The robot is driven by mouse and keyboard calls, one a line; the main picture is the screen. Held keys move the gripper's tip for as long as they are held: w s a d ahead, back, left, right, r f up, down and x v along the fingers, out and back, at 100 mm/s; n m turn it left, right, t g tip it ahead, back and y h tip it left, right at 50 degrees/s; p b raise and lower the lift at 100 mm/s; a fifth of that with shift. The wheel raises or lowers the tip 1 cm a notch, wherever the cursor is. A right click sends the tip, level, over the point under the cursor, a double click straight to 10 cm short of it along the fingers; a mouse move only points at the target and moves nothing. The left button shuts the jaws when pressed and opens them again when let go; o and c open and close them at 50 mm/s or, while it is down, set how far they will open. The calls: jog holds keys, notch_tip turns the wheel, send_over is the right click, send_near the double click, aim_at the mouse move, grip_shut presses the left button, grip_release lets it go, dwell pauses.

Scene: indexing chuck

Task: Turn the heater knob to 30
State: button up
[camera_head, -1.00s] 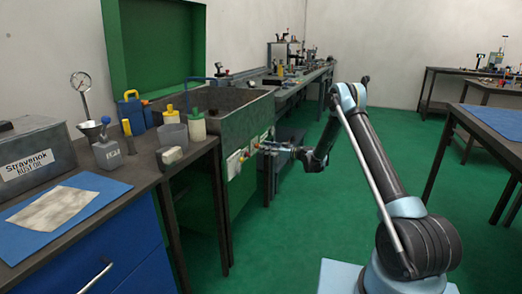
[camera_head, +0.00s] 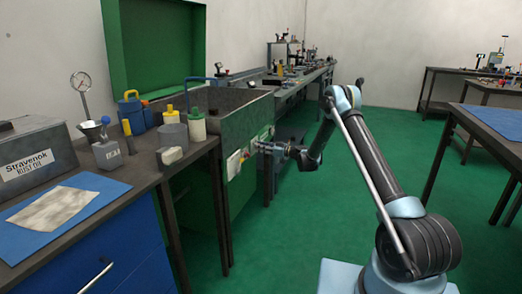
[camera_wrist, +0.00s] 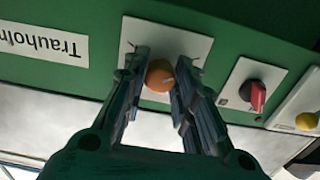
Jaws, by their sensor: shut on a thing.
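An orange round knob (camera_wrist: 160,75) with a pale pointer mark sits on a white plate (camera_wrist: 190,44) on a green panel, in the upper middle of the wrist view. The two fingers of my gripper (camera_wrist: 159,84) are closed on its left and right sides. The fingers hide parts of the plate and any scale marks on it; I cannot read a number. In the head view my gripper (camera_head: 259,146) reaches the front of the green tank (camera_head: 242,196), where the knob is too small to make out.
A red knob (camera_wrist: 257,95) on its own white plate lies right of my gripper, with a yellow button (camera_wrist: 306,121) farther right. A label (camera_wrist: 44,44) is at the upper left. The workbench (camera_head: 150,185) stands left of the tank. Green floor (camera_head: 305,235) is clear in front.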

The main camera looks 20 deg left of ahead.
jog(key=shift+d, duration=0.1)
jog(key=m, duration=0.8)
jog(key=shift+w, duration=0.15)
jog(key=m, duration=0.4)
jog(key=shift+d, duration=0.1)
jog(key=shift+m, duration=9.8)
